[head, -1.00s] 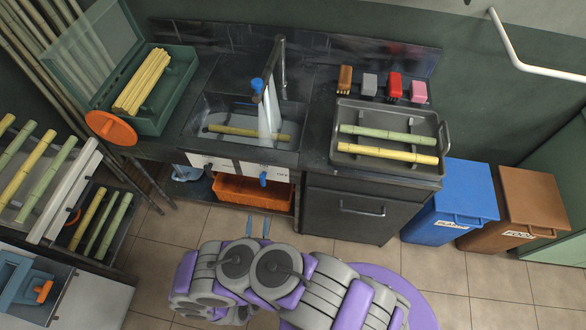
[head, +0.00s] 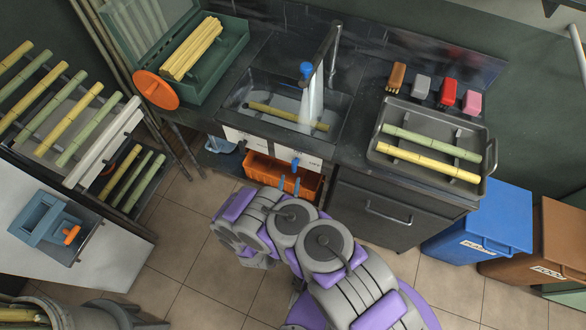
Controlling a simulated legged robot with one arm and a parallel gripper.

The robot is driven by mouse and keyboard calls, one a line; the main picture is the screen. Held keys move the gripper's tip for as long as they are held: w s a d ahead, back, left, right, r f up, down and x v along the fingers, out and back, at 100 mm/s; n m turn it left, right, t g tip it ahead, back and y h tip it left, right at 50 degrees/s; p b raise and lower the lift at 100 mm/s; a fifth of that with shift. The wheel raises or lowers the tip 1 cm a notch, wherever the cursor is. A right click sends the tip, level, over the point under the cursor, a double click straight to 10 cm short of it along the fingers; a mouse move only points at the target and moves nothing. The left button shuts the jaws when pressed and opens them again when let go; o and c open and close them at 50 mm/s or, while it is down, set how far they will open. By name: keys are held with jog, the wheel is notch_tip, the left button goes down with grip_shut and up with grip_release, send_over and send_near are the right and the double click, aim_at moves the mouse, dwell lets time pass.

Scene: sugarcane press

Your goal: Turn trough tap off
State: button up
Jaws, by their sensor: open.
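The sink trough (head: 346,108) is set in the dark counter. Water (head: 311,105) runs from its tall faucet (head: 333,60) into the basin. A blue knob (head: 306,69) sits at the spout. A blue lever (head: 295,163) is on the white labelled panel (head: 312,162) on the trough's front; the label is too small to read surely. My gripper (head: 289,184) is open, its two thin blue-grey fingertips just below the lever in the picture. My arm hides most of the gripper body. I cannot tell whether the fingers touch anything.
An orange crate (head: 262,170) sits under the trough, close to my gripper. A yellow cane (head: 270,113) lies in the basin. A tray (head: 385,152) of canes is on the right counter, above a drawer cabinet (head: 350,205). Blue (head: 490,228) and brown (head: 560,240) bins stand at right.

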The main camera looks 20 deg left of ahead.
aim_at(293, 166)
jog(key=w, duration=0.2)
jog(key=w+b, duration=0.1)
jog(key=w, duration=0.1)
jog(key=w+b, duration=0.1)
jog(key=w, duration=0.2)
jog(key=shift+a, duration=0.35)
jog(key=shift+c, duration=0.3)
grip_shut()
